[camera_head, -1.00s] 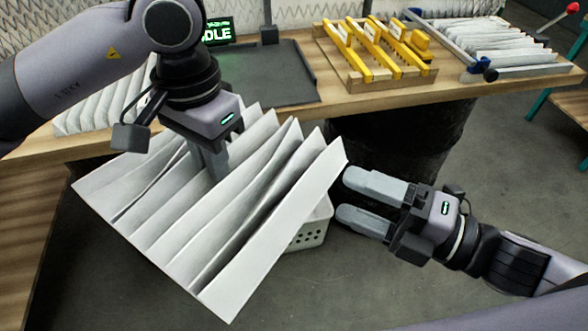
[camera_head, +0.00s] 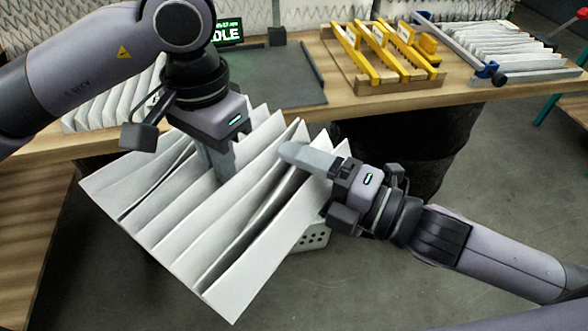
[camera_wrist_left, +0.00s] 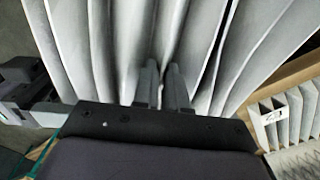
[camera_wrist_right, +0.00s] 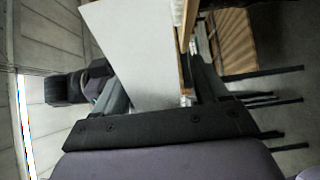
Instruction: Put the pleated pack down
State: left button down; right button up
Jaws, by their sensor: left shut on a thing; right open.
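A white pleated pack (camera_head: 180,235) hangs tilted in front of the bench, its folds facing up. My left gripper (camera_head: 218,168) reaches down among the folds and is shut on a pleat near the middle; the left wrist view shows its fingers (camera_wrist_left: 163,88) between the folds. My right gripper (camera_head: 318,158) is open at the pack's right end. One finger lies over the end pleat's top edge, and the other is hidden in the head view. In the right wrist view, the end panel (camera_wrist_right: 138,50) stands between the right gripper's fingers.
A wooden bench (camera_head: 440,95) runs behind the pack, with a dark mat (camera_head: 275,75) and a wooden fixture with yellow bars (camera_head: 385,55). More pleated packs lie at its left and far right. A white perforated basket (camera_head: 315,238) is partly hidden below the pack.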

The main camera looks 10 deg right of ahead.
jog(key=shift+w+a, duration=0.25)
jog(key=shift+a, duration=0.2)
pick_arm(q)
jog(key=shift+d, duration=0.1)
pick_arm(e)
jog(key=c, duration=1)
pick_arm(q)
jog(key=c, duration=1.1)
grip_release()
pick_arm(e)
jog(key=shift+c, duration=0.2)
pick_arm(q)
jog(key=shift+r, duration=0.15)
